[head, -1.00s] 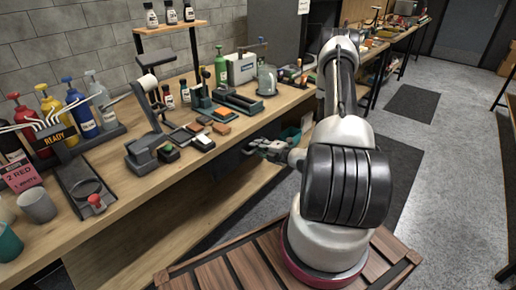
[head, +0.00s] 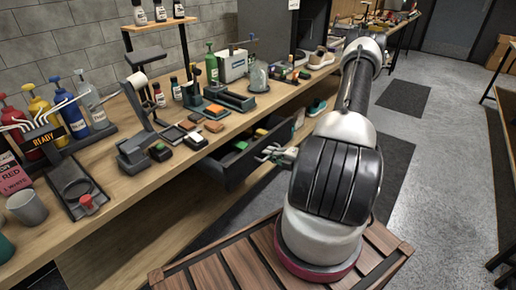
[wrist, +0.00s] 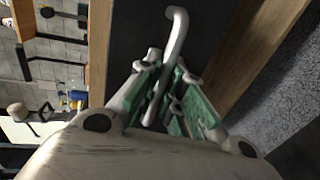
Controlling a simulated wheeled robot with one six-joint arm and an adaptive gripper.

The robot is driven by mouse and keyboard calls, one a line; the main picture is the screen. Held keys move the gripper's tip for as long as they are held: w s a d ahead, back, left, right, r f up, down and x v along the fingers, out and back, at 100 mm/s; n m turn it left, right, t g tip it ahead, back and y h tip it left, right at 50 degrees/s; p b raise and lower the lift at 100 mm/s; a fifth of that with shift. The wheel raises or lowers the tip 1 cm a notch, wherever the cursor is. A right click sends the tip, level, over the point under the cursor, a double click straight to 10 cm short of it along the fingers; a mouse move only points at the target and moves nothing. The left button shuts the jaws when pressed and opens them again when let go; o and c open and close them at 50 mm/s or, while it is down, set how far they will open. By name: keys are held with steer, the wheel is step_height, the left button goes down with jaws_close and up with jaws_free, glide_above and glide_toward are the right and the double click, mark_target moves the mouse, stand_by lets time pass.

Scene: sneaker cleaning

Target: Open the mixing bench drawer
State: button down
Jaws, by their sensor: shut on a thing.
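The mixing bench (head: 150,190) is a long wooden-topped bench. Its dark drawer (head: 244,168) is pulled out from under the top, and part of its inside shows. My gripper (head: 270,153) is at the drawer's front in the head view. In the wrist view, the grey bar handle (wrist: 177,30) runs between the green-padded fingers of my gripper (wrist: 168,95), which are shut on it. The handle's lower end is partly hidden among the fingers.
A sneaker (head: 321,58) stands farther back.

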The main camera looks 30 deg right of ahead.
steer(key=f+v, duration=0.2)
steer(key=v, duration=0.9)
steer(key=s+f+v, duration=0.1)
steer(key=f+v, duration=0.1)
steer(key=v, duration=1)
steer(key=shift+f, duration=0.45)
steer(key=shift+d, duration=0.1)
steer(key=c, duration=1.8)
jaws_free()
steer(key=v, duration=1.2)
